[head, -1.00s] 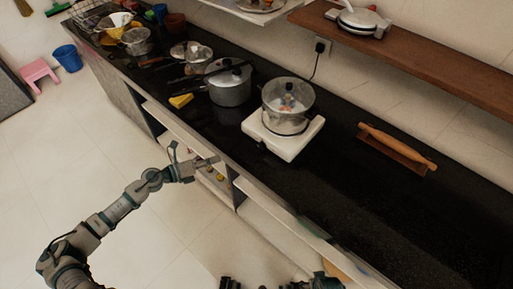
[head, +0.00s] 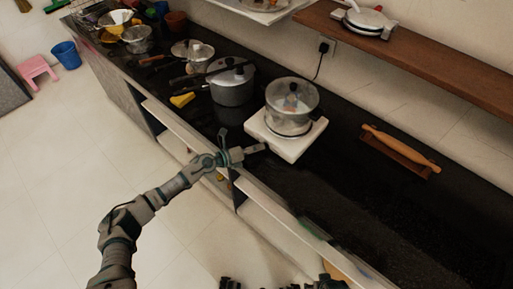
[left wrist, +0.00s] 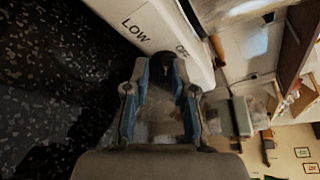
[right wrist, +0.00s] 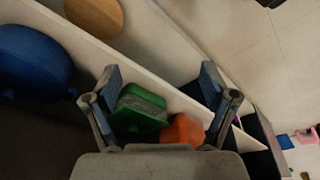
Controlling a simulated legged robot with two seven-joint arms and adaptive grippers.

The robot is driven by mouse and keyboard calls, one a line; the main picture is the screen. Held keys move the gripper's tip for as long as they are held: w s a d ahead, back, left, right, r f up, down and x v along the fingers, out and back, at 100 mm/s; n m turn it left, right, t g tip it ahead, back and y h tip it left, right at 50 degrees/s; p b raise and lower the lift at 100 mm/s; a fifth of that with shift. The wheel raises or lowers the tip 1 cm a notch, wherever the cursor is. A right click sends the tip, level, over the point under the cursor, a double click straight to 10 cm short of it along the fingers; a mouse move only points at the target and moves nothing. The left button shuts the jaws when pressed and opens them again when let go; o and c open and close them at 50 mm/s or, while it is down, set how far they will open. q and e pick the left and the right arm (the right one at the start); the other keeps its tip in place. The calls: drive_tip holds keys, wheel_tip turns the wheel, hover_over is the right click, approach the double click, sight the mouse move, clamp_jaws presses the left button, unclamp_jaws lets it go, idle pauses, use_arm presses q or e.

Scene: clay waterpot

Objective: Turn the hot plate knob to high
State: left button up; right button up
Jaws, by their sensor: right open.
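A dark knob (left wrist: 167,64) shows below OFF, partly hidden by my fingers. My left gripper (head: 262,147) is at the hot plate's front. In the left wrist view its fingers (left wrist: 160,70) are partly closed, one on each side of the knob; I cannot tell whether both touch it. My right gripper (right wrist: 160,80) is open and empty, low before the cabinet.
A grey pot (head: 232,88) and a yellow object (head: 182,99) stand left of the hot plate. A rolling pin (head: 400,145) on a board lies to the right. Green (right wrist: 140,112) and orange (right wrist: 183,131) items sit on a shelf near my right gripper. The counter's front right is clear.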

use_arm(q)
drive_tip(key=shift+d, duration=0.35)
drive_tip(key=shift+c, duration=0.7)
drive_tip(key=shift+d, duration=0.15)
clamp_jaws()
drive_tip(key=shift+s+d, duration=0.1)
use_arm(e)
drive_tip(key=shift+d+f, duration=0.1)
drive_tip(key=shift+d, duration=0.4)
